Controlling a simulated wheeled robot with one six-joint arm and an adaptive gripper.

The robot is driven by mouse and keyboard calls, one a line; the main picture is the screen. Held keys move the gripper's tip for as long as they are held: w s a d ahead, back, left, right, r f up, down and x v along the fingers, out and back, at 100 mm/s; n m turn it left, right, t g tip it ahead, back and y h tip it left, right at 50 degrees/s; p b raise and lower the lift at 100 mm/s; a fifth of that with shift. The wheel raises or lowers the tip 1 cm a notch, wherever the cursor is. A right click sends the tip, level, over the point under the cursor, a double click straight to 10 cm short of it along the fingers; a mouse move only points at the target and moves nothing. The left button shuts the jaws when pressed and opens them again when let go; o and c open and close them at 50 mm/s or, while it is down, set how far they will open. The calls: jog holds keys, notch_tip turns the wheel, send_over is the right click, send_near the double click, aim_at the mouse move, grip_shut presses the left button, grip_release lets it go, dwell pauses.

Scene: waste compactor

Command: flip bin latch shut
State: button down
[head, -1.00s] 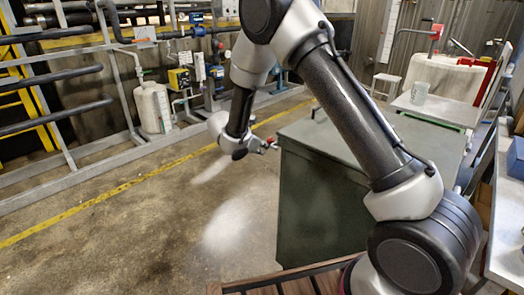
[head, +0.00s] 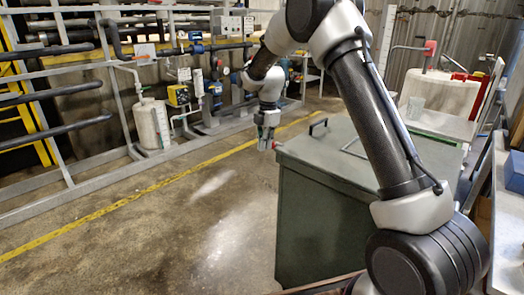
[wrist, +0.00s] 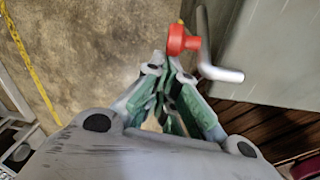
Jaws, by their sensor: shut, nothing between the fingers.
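The bin (head: 320,225) is a dark green box with a closed-looking lid (head: 385,150). The latch shows in the wrist view as a red knob (wrist: 184,41) beside a bent bare metal lever (wrist: 208,60) at the bin's side. In the head view its red part (head: 276,145) is tiny, at the bin's far left corner. My gripper (head: 267,140) points down beside that corner. In the wrist view my gripper's fingertips (wrist: 171,62) are together and empty, just below the red knob. I cannot tell whether they touch it.
Pipes and a metal rack (head: 75,185) line the back wall, with a white jug (head: 151,125). A worktable (head: 508,225) stands right of the bin. The floor (head: 150,245) left of the bin is clear.

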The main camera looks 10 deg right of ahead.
jog(key=shift+w+d+r+g+y, duration=0.55)
jog(key=shift+d+y, duration=0.3)
jog(key=shift+w+d+r+g+y, duration=0.5)
jog(key=shift+d+r+g+y, duration=0.05)
jog(key=shift+d+y, duration=0.3)
jog(key=shift+a, duration=0.1)
notch_tip(320, 180, up, 10)
jog(key=shift+w+d+f, duration=0.25)
jog(key=shift+w+d, duration=0.05)
jog(key=shift+d, duration=0.05)
